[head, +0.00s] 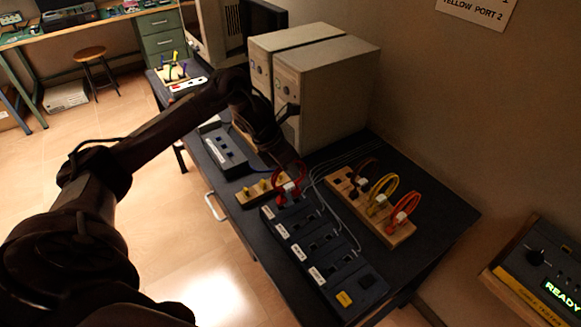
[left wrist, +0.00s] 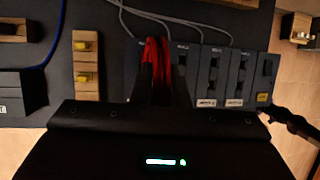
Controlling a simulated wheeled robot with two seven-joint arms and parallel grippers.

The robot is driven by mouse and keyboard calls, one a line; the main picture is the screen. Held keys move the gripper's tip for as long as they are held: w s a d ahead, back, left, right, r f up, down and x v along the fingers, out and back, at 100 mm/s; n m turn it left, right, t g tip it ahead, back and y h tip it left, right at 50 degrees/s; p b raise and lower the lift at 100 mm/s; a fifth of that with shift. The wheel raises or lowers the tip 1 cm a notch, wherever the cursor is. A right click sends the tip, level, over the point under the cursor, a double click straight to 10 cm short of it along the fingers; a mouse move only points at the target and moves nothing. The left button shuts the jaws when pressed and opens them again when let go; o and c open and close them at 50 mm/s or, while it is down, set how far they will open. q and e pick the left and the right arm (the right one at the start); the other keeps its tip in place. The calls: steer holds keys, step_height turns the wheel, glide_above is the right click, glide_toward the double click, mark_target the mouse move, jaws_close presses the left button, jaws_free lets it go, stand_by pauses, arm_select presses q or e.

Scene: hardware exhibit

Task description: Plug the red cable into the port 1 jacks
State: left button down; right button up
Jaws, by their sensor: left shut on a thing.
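The red cable (head: 278,177) is a loop with a pale tag, at the far end of the port panel. It also shows in the left wrist view (left wrist: 155,52), between my fingers. My left gripper (head: 286,165) is shut on it and points down over the first port module (head: 286,205). In the left wrist view my fingers (left wrist: 157,92) cover most of that module and its jacks. I cannot tell whether the plug ends touch the jacks. The other modules (head: 322,248) stand in a row with dark jacks and white labels. My right gripper is not in view.
A wooden block (head: 398,238) to the right holds yellow and orange-red cable loops. A wooden strip with yellow pegs (head: 246,198) lies beside the panel. Two beige computer cases (head: 330,95) stand behind. Grey wires cross the table. A tester (head: 545,270) reads READY at the right.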

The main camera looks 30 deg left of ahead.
arm_select(q)
steer(key=shift+f+b, duration=1.05)
steer(key=shift+b, duration=0.05)
stand_by(2.2)
steer(key=c, duration=0.7)
jaws_free()
stand_by(0.4)
steer(key=p+v, duration=0.4)
steer(key=v, duration=0.3)
steer(key=shift+s+a+r, duration=0.1)
steer(key=shift+r, duration=0.15)
stand_by(0.3)
stand_by(0.6)
